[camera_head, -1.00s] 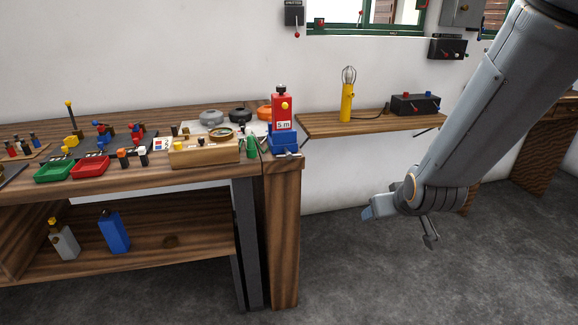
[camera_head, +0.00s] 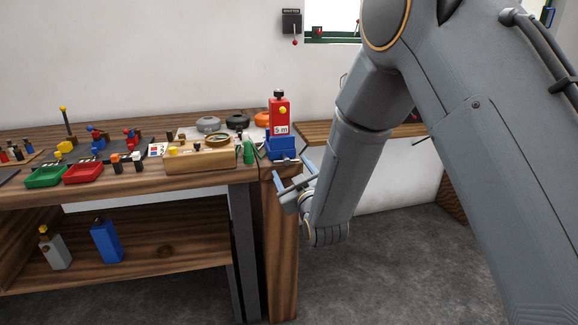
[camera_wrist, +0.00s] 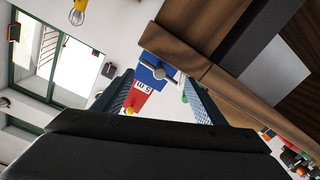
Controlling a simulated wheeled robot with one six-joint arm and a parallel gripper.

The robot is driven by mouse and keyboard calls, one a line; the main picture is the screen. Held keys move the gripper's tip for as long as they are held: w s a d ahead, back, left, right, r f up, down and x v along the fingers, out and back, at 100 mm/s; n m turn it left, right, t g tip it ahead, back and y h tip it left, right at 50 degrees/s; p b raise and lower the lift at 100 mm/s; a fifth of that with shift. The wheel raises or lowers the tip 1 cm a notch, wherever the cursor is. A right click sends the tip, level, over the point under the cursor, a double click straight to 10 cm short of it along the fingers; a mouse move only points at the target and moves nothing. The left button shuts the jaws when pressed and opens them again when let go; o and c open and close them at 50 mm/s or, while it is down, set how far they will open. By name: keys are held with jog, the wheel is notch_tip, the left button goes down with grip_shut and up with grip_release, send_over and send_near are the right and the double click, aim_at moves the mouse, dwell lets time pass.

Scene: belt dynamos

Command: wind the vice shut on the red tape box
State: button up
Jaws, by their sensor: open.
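The vice's front screw end and handle face my gripper. In the wrist view the vice (camera_wrist: 154,64) and the red tape box (camera_wrist: 138,98) show between my fingers. My gripper (camera_head: 290,182) is open and empty, just in front of and below the vice, apart from it. I cannot tell whether the vice jaws touch the box.
The bench edge (camera_head: 215,177) and its post (camera_head: 281,240) are close to my gripper. A wooden block with parts (camera_head: 200,160), green and red trays (camera_head: 83,173) and round tape cases stand left of the vice. A shelf (camera_head: 312,131) lies behind my arm.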

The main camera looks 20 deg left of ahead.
aim_at(287, 163)
jog(key=shift+x, duration=1.65)
grip_shut()
